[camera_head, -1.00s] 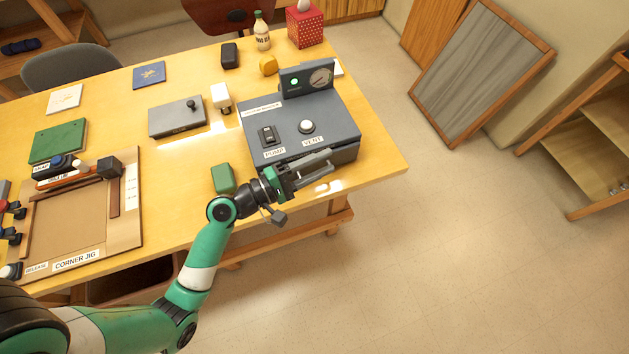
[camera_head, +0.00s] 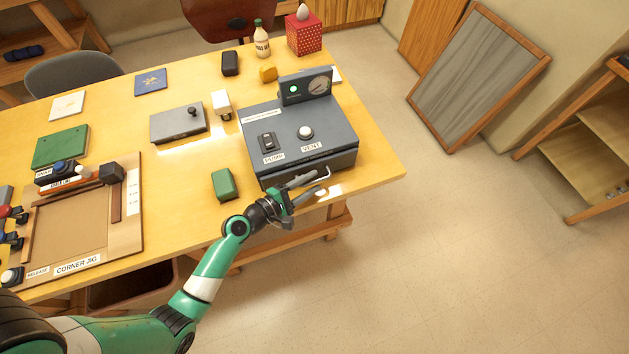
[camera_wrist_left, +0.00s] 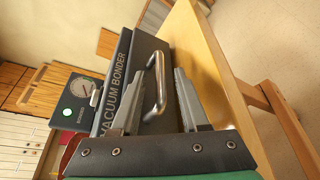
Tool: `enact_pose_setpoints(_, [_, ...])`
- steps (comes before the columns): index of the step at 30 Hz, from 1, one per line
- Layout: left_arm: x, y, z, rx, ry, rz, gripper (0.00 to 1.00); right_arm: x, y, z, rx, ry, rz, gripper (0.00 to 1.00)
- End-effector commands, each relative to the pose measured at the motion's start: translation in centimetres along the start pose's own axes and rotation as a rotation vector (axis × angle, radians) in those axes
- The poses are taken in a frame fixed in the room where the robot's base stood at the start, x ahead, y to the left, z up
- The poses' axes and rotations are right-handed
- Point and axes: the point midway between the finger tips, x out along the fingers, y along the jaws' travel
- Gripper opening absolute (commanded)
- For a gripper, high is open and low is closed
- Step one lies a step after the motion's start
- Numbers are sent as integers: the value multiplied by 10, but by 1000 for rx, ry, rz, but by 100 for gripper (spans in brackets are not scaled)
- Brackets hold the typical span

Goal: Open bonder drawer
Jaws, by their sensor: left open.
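The vacuum bonder (camera_head: 336,116) is a dark grey box near the right end of the table, with a pump switch, a vent knob and a gauge panel. Its drawer front faces the near table edge and looks flush with the body. A metal bar handle (camera_head: 325,171) sticks out from it. My left gripper (camera_head: 309,185) is open at this front, close to the handle. In the left wrist view the handle (camera_wrist_left: 161,88) shows between the two open fingers (camera_wrist_left: 157,98), which are not closed on it. My right gripper is not in view.
A green block (camera_head: 223,185) lies left of the bonder. A grey box with a knob (camera_head: 178,124) and the corner jig (camera_head: 66,220) lie further left on the wooden table (camera_head: 170,215). The floor right of the table is clear.

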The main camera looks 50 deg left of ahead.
Motion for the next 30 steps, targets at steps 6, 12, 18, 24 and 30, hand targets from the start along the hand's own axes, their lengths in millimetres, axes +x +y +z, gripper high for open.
enact_pose_setpoints(6, [16, 0, 0, -1, -1, 0, 45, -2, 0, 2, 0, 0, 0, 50])
enact_pose_setpoints(12, [16, 0, 0, -1, 0, 0, 45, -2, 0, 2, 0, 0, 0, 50])
enact_pose_setpoints(18, [16, 0, 0, -1, 0, 0, 9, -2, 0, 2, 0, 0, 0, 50])
enact_pose_setpoints(24, [16, 0, 0, 0, -1, 0, 0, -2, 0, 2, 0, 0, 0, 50])
enact_pose_setpoints(30, [16, 0, 0, 0, -1, 0, 0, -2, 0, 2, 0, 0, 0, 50])
